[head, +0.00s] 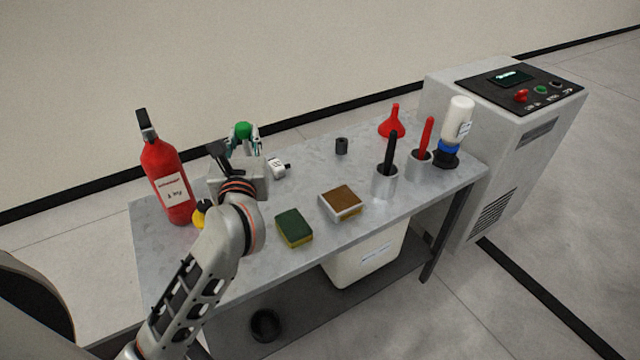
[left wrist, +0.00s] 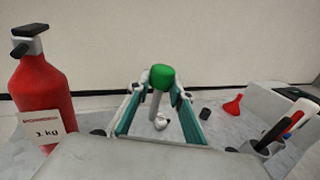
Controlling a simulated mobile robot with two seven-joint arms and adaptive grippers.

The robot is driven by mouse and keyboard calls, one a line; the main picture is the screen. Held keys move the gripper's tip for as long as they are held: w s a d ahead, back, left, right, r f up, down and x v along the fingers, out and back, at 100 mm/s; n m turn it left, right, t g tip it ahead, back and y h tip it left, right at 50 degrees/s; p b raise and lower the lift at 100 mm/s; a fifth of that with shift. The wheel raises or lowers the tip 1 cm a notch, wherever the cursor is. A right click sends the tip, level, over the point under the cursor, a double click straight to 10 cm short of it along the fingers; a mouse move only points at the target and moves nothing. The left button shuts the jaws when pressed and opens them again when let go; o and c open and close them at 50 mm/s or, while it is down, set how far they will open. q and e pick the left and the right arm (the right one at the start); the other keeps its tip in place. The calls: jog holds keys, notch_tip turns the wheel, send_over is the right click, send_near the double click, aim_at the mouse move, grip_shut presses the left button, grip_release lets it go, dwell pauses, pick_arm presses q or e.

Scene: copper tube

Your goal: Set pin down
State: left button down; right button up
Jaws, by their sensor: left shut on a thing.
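The pin has a green head (head: 243,130) and a grey shaft. It is upright between the fingertips of my left gripper (head: 243,143), at the back left of the table. The left wrist view shows the green head (left wrist: 162,77) above the fingers, with the shaft running down between them. My left gripper (left wrist: 158,98) is shut on the pin. The pin's lower end and whether it touches the table cannot be told. My right gripper is not in view.
A red extinguisher (head: 166,180) stands left of the gripper on the grey table (head: 240,275). A small white item (head: 279,168) lies close to its right. A green sponge (head: 294,228), brown-topped block (head: 341,202) and black cylinder (head: 341,146) stand further right.

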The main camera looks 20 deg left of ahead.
pick_arm(q)
jog(key=shift+w+a+r+n+g+y, duration=0.25)
jog(key=shift+w+a+r+y, duration=0.1)
jog(key=shift+w+a, duration=0.15)
jog(key=shift+w+a+r+n+g+y, duration=0.15)
jog(key=shift+w+a+r+n+y, duration=0.15)
jog(key=shift+a, duration=0.2)
jog(key=shift+y, duration=0.25)
notch_tip(320, 180, down, 20)
jog(key=b, duration=0.5)
jog(key=shift+w+a+r+b, duration=0.1)
jog(key=shift+w+r+b, duration=0.1)
jog(key=shift+b, duration=0.2)
jog(key=shift+f, duration=0.2)
jog(key=shift+r, duration=0.1)
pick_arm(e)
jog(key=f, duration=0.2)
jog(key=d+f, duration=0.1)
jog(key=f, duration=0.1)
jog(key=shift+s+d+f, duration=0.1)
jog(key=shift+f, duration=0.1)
